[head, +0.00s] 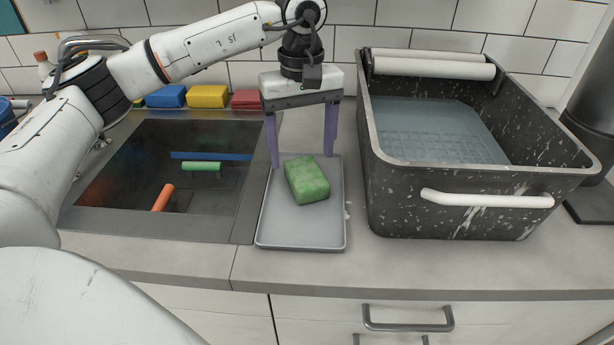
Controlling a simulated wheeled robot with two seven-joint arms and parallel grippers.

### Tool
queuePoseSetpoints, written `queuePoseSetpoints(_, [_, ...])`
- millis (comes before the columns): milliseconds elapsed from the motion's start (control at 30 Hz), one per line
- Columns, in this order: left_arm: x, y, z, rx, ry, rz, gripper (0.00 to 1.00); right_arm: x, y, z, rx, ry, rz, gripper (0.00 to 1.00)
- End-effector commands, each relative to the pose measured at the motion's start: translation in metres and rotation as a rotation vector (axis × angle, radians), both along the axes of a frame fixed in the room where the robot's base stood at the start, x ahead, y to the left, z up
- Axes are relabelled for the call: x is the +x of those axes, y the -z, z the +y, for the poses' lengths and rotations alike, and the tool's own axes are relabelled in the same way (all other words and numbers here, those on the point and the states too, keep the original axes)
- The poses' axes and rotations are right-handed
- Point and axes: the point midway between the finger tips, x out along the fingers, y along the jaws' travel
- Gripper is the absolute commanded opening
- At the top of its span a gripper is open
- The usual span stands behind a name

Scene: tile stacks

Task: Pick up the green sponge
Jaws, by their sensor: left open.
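The green sponge (307,180) lies at a slight angle on a shallow grey tray (285,232) on the counter. My left gripper (302,160) points down at the tray's far end. Its two purple fingers are spread wide and empty, one toward each side of the sponge. The fingertips appear at or just behind the sponge's far edge; I cannot tell whether they touch the tray. My right gripper is not in view.
A dark speckled bin (450,212) with white handles stands right of the tray. A sink (120,215) with coloured items inside lies to the left. Blue, yellow (207,97) and red sponges sit behind the sink. The counter's front strip is clear.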

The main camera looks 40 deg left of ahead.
Motion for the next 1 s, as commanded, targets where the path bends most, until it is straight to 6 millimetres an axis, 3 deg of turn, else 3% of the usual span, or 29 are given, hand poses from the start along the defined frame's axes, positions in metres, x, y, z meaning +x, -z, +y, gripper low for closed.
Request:
queuePoseSetpoints(300, [0.003, 0.043, 0.002, 0.0, -0.001, 0.003, 0.73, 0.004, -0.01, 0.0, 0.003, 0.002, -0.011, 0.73])
queuePoseSetpoints(600, [0.003, 0.05, 0.001, -0.001, 0.0, 0.001, 0.73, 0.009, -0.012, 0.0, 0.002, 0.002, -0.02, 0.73])
queuePoseSetpoints(633, [0.003, 0.05, 0.001, -0.001, 0.0, 0.001, 0.71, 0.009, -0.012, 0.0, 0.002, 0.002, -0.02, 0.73])
queuePoseSetpoints(900, [0.003, 0.05, 0.001, -0.002, 0.0, 0.001, 0.28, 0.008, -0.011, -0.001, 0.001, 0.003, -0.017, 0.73])
queuePoseSetpoints(1000, [0.003, 0.049, 0.001, -0.002, 0.0, 0.0, 0.28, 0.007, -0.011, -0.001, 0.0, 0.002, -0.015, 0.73])
